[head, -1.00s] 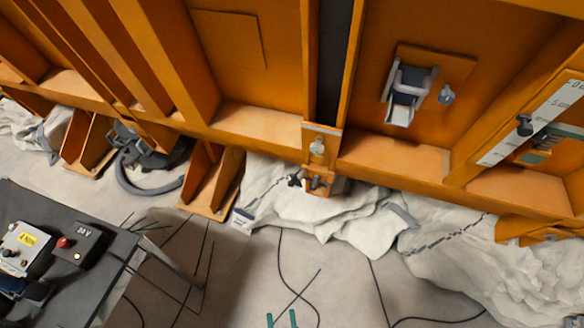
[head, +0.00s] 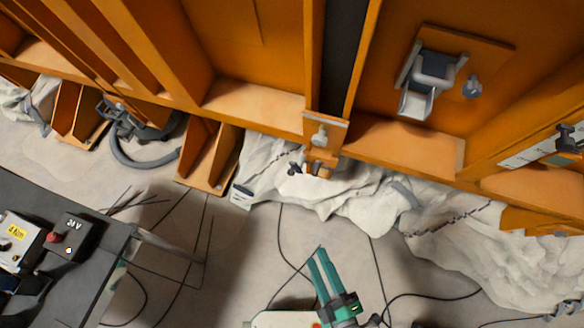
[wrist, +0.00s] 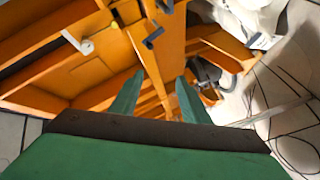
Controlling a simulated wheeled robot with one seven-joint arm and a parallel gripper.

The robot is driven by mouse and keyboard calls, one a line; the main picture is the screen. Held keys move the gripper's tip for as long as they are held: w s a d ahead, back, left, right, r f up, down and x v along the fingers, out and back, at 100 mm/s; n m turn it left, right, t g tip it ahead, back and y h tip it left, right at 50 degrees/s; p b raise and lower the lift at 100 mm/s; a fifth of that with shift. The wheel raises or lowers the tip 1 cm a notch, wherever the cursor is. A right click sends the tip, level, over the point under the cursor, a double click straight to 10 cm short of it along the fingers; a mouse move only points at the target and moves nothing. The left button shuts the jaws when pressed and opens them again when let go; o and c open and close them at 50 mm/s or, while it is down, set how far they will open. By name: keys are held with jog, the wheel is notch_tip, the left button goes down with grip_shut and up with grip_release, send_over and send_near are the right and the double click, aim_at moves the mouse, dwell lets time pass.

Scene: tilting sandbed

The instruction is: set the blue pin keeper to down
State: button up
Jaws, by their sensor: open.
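On the right orange panel in the head view is a blue-grey bracket (head: 432,82) with a dark slate crosspiece and a pale lower lip. A small grey pin (head: 471,87) hangs to its right. No part is strongly blue; this bracket is the likeliest pin keeper, but I cannot tell its setting for sure. My gripper (head: 317,254) has teal fingers pointing up toward the orange frame, below and left of the bracket and apart from it. In the wrist view, my gripper (wrist: 159,75) is open and empty, with orange beams beyond the fingers.
A grey pin (head: 320,138) sits on an orange post bracket, with a dark handle (head: 296,169) below it. White crumpled sheeting (head: 340,195) lies along the frame's foot. A dark control table (head: 60,270) stands at left. Cables cross the open floor.

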jog(key=w+d+f+n+y, duration=0.1)
jog(key=w+d+n+y, duration=0.25)
jog(key=n, duration=0.35)
jog(key=n+g+y, duration=0.8)
jog(key=n+g, duration=0.2)
jog(key=n, duration=1.8)
send_near(291, 169)
jog(key=x, duration=1)
jog(key=shift+f, duration=0.25)
